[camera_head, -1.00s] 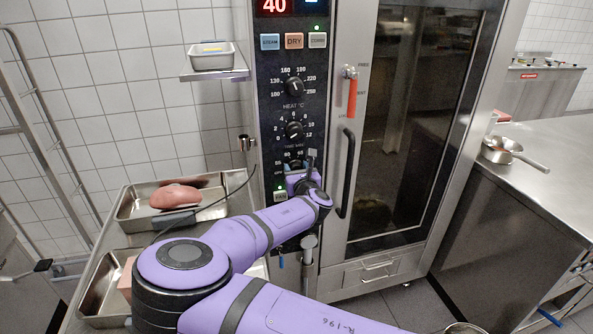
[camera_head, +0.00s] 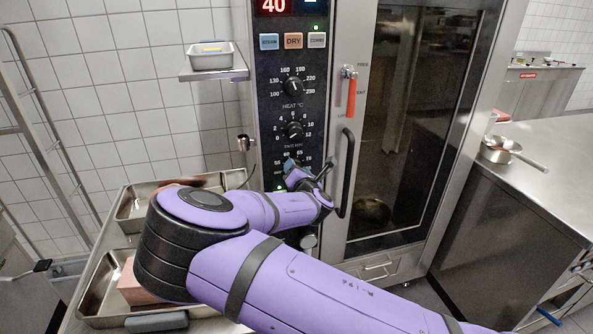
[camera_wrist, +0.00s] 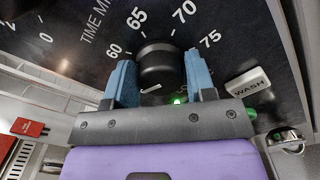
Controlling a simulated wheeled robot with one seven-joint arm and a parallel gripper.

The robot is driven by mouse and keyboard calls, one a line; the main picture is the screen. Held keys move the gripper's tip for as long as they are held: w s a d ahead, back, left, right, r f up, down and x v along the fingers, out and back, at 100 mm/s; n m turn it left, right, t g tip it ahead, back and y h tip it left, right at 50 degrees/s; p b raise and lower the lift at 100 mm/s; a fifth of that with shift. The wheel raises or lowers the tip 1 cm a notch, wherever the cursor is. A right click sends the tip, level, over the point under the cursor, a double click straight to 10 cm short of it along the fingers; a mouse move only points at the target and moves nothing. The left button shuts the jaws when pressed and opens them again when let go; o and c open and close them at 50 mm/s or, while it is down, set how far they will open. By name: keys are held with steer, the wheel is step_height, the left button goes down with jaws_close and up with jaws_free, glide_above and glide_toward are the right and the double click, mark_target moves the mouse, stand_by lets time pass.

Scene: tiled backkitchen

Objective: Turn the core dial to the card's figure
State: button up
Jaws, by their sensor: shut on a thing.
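The core dial (camera_wrist: 158,65) is a black knob low on the oven's control panel, with figures from 60 to 75 showing around it in the wrist view. My gripper (camera_wrist: 160,82) has its two blue fingers on either side of the knob and is shut on it. In the head view my gripper (camera_head: 294,170) is at the dial, partly hiding it and its scale. A small white mark shows on the knob's near side, but I cannot tell which figure the dial points to. I cannot make out a card with a readable figure.
The time dial (camera_head: 294,130) and heat dial (camera_head: 292,87) sit above on the panel. The oven door's black handle (camera_head: 345,172) is close right of my gripper. A WASH button (camera_wrist: 248,82) is beside the core dial. Metal trays (camera_head: 97,300) stand at lower left.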

steer(key=m, duration=0.7)
steer(key=shift+w+d+r, duration=0.1)
steer(key=shift+w, duration=0.05)
steer(key=m, duration=0.8)
steer(key=shift+m, duration=0.3)
steer(key=m, duration=0.6)
steer(key=shift+f, duration=0.2)
steer(key=m, duration=0.6)
steer(key=shift+a+m, duration=0.2)
steer(key=shift+m, duration=0.1)
steer(key=o, duration=0.8)
steer(key=shift+f, duration=0.15)
steer(key=shift+o, duration=0.2)
